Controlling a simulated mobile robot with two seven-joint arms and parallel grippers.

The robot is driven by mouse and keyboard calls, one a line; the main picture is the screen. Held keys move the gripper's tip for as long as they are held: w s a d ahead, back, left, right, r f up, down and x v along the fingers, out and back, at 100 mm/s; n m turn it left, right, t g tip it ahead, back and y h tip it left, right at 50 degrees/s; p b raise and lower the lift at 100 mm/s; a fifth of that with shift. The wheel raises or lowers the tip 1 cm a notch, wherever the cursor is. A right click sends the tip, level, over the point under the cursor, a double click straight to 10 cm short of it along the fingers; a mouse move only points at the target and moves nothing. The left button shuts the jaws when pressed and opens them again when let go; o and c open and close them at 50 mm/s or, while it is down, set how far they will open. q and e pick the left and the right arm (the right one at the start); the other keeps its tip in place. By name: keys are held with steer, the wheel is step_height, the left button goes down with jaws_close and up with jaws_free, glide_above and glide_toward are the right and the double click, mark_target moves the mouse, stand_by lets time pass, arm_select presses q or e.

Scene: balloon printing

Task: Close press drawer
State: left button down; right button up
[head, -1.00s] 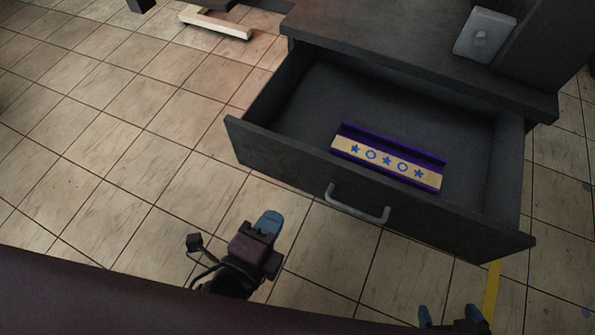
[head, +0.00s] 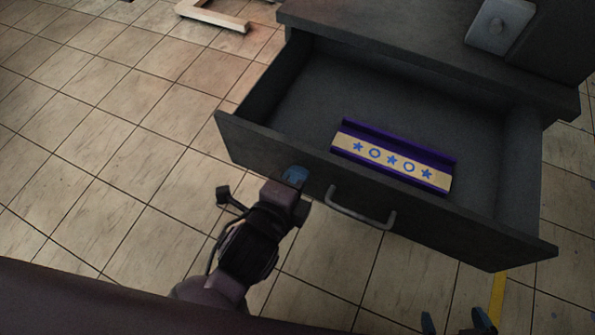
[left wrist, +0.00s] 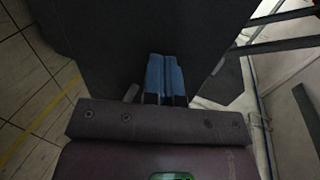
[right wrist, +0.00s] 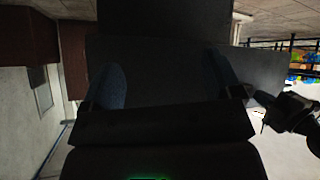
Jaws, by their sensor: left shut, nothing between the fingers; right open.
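The press drawer (head: 270,152) is dark grey and stands pulled out, with a metal bar handle (head: 358,211) on its front. Inside lies a purple tray (head: 345,146) with a cream strip of blue stars and circles. My left gripper (head: 295,176) is shut and empty, its blue fingertips at the drawer front, left of the handle; I cannot tell whether they touch it. In the left wrist view the shut blue fingers (left wrist: 165,78) point at a dark panel. My right gripper (head: 459,325) is open at the bottom edge, below the drawer front; it also shows in the right wrist view (right wrist: 165,85).
A pale wooden frame (head: 212,16) lies on the floor at the back left. Tiled floor to the left is clear.

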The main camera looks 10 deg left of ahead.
mark_target(312, 146)
arm_select(q)
steer(key=shift+w, duration=0.15)
arm_select(e)
steer(key=shift+w+r, duration=0.1)
arm_select(q)
steer(key=shift+w+r, duration=0.1)
steer(key=shift+w+d, duration=0.15)
steer(key=shift+w, duration=0.05)
steer(key=w+p, duration=0.1)
steer(key=w, duration=0.1)
steer(key=w+d, duration=0.1)
steer(key=w+r+p, duration=0.1)
steer(key=w, duration=0.1)
steer(key=shift+w+d+p, duration=0.25)
steer(key=shift+w+p, duration=0.1)
steer(key=w+d, duration=0.3)
steer(key=w, duration=0.7)
steer(key=w+d, duration=0.3)
steer(key=w, duration=0.8)
steer(key=shift+f, duration=0.35)
arm_select(e)
steer(key=shift+s+d+r+m, duration=0.1)
steer(key=shift+s+r+m, duration=0.1)
steer(key=shift+s, duration=0.15)
steer(key=shift+s+d+r+m, duration=0.1)
steer(key=shift+s+m, duration=0.1)
steer(key=shift+s, duration=0.1)
